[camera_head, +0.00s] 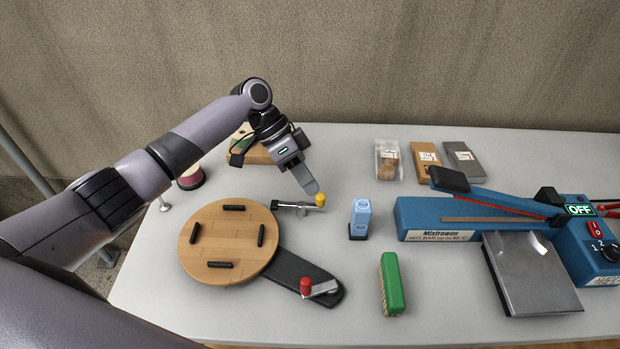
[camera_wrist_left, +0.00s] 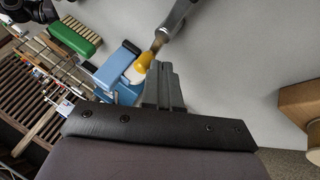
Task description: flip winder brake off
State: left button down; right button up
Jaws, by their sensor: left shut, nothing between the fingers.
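The winder has a round wooden disc (camera_head: 228,243) with several black pegs and a dark base arm (camera_head: 283,268) reaching to the lower right. A metal lever with a yellow knob (camera_head: 320,200) sticks out behind the disc. A short metal lever with a red knob (camera_head: 306,284) sits at the base arm's end. I cannot tell from any label which lever is the brake. My left gripper (camera_head: 312,187) is shut and empty, just above and behind the yellow knob. In the left wrist view the closed fingers (camera_wrist_left: 164,84) are right beside the yellow knob (camera_wrist_left: 139,68); contact is unclear. My right gripper is not in view.
A blue stamp-like block (camera_head: 360,216) and a green brush (camera_head: 391,283) stand right of the winder. A blue sealer (camera_head: 430,216) fills the right side. Small packets (camera_head: 388,160) lie at the back. A thread spool (camera_head: 190,178) is at the back left.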

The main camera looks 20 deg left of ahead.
pick_arm(q)
jog(key=shift+s+a, duration=0.15)
jog(key=shift+a, duration=0.3)
jog(key=v, duration=0.7)
dwell(0.5)
